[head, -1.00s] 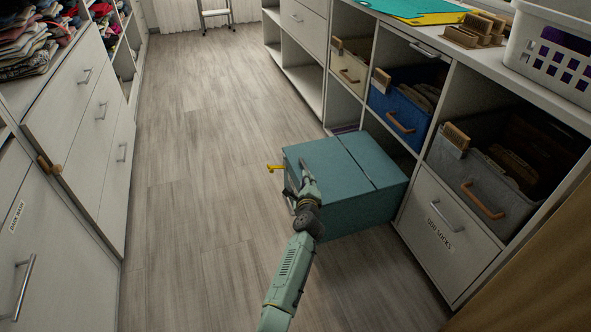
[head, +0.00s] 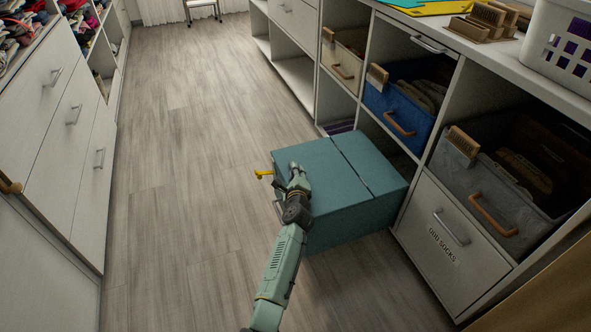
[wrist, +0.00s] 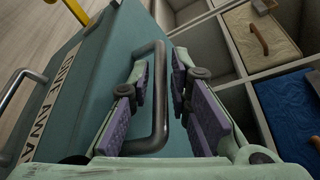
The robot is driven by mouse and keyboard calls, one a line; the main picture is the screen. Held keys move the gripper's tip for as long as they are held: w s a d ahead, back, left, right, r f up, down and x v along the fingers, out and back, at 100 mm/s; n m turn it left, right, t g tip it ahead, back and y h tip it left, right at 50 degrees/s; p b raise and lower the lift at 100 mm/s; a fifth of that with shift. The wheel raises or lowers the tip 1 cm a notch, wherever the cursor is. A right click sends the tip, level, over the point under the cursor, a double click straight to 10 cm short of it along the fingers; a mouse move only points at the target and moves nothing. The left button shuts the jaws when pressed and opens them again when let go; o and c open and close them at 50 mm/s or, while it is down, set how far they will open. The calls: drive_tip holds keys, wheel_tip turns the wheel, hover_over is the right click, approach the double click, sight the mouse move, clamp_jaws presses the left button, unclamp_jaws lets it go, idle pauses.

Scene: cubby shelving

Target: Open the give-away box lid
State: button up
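The teal give-away box (head: 350,218) stands on the floor against the shelving, its lid (head: 322,168) down flat. In the wrist view its label (wrist: 45,108) is on the face at left, beside one dark handle (wrist: 14,125). A second dark metal handle (wrist: 160,105) stands up from the lid. My gripper (head: 298,172) is over the lid's near left part. In the wrist view my gripper (wrist: 161,80) is open, with purple finger pads either side of the handle's bar. I see a gap at the right pads; contact at the left is unclear.
A yellow piece (head: 264,173) sticks out from the box's left side. Cubbies with a blue bin (head: 398,112) and a grey bin (head: 470,190) stand right of the box. Drawers (head: 70,130) line the left. The floor (head: 190,200) between is clear.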

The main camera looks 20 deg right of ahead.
drive_tip(key=shift+s, duration=0.1)
drive_tip(key=shift+c, duration=0.5)
clamp_jaws()
drive_tip(key=shift+a+r, duration=0.1)
